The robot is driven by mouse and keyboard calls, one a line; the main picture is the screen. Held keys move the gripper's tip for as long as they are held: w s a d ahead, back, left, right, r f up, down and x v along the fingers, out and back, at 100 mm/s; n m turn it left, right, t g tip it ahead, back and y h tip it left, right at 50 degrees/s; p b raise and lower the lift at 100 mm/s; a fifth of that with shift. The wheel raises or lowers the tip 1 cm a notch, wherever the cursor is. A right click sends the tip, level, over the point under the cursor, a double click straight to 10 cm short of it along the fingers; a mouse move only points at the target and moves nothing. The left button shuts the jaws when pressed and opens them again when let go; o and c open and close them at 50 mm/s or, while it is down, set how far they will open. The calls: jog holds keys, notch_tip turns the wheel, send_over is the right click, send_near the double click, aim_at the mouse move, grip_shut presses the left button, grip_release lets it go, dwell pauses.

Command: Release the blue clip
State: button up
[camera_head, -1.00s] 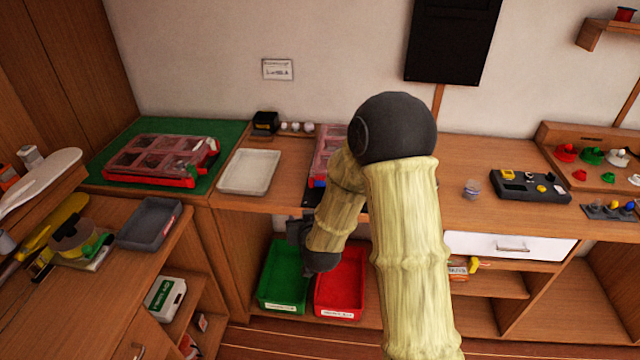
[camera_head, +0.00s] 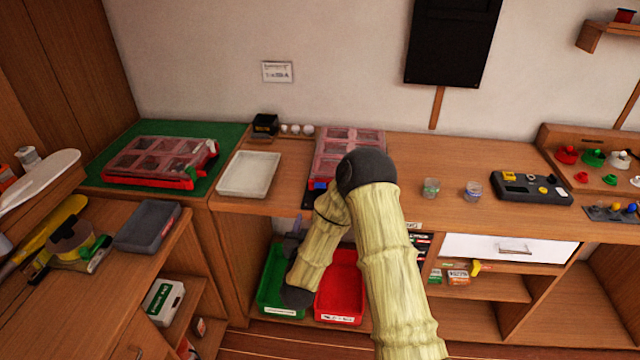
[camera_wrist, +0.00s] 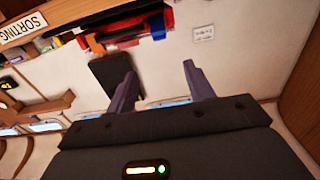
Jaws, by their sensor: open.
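The blue clip (camera_head: 320,186) is a small blue piece at the front left corner of the red clear-lidded case (camera_head: 348,143) in the middle of the bench. Whether it is fastened is too small to tell. In the wrist view a blue piece (camera_wrist: 157,25) shows on a red case edge at the top. My gripper (camera_wrist: 160,82) is open, with nothing between its two fingers. The clip is beyond the fingers and apart from them. In the head view my arm hides most of the gripper, low in front of the bench.
A white tray (camera_head: 248,174) lies left of the case. Another red case (camera_head: 160,160) sits on a green mat (camera_head: 125,135). Green (camera_head: 270,290) and red (camera_head: 340,290) bins stand below the bench edge. Two small jars (camera_head: 431,188) stand to the right of my arm.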

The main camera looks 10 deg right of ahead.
aim_at(320, 184)
jog(key=p+x, duration=0.3)
jog(key=x, duration=1.4)
jog(key=shift+w, duration=0.15)
jog(key=shift+f, duration=0.1)
jog(key=c, duration=1)
